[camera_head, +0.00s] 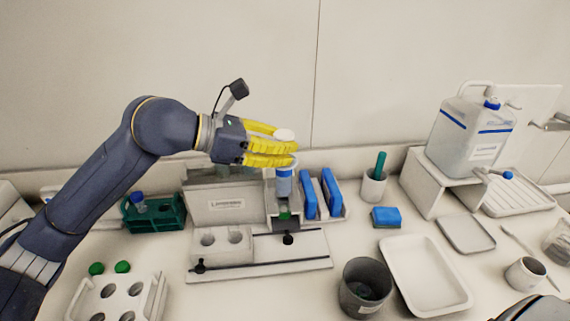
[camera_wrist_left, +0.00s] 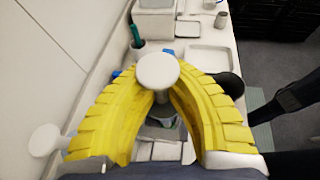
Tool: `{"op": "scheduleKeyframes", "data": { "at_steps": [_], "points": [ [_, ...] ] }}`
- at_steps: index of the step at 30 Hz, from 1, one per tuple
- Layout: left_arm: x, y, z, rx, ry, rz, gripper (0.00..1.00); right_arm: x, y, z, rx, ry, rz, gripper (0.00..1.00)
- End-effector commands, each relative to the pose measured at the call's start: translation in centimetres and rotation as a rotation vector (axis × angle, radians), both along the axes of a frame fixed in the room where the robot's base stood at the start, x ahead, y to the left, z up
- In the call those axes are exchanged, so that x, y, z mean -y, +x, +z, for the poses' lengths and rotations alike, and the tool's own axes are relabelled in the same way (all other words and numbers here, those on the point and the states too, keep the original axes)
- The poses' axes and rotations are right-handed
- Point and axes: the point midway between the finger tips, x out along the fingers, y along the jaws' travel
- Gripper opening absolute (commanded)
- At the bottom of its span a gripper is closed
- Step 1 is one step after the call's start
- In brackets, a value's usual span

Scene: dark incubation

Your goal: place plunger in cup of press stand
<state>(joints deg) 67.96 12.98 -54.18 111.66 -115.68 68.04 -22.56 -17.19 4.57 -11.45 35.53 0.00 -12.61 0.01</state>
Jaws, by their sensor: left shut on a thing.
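My left gripper (camera_head: 290,152), with ribbed yellow fingers, is shut on the plunger. The plunger's round white top (camera_head: 285,134) rises above the fingers, and in the left wrist view its white disc (camera_wrist_left: 157,70) sits between them. Directly below the fingers is a blue-and-clear cylinder (camera_head: 284,184), upright over the back of the white press stand (camera_head: 305,250). A green piece (camera_head: 284,214) shows below the cylinder. The fingers hide the plunger's shaft, so I cannot tell whether its lower end is inside a cup. My right gripper is not in view.
Blue upright pieces (camera_head: 309,198) stand close right of the cylinder. A dark cup (camera_head: 365,287) and a white tray (camera_head: 426,276) are in front right. A green rack (camera_head: 153,214) is to the left. A white pot (camera_head: 374,187) holds a green rod behind.

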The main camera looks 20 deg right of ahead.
Motion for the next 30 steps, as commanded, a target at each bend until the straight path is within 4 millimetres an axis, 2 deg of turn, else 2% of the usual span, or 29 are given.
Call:
{"op": "scheduleKeyframes", "data": {
  "at_steps": [12,25,26,30],
  "points": [
    [0.0,0.0,-4.1,-0.001,0.0,-0.001,0.0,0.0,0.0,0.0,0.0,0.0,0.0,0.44],
    [0.0,0.0,-4.5,0.0,0.0,0.0,0.0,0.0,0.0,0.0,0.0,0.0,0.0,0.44],
    [0.0,0.0,-4.5,0.0,0.0,0.0,0.13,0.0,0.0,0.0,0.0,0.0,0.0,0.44],
    [0.0,0.0,-4.5,0.0,0.0,0.0,0.3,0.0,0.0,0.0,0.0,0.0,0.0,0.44]
  ]
}}
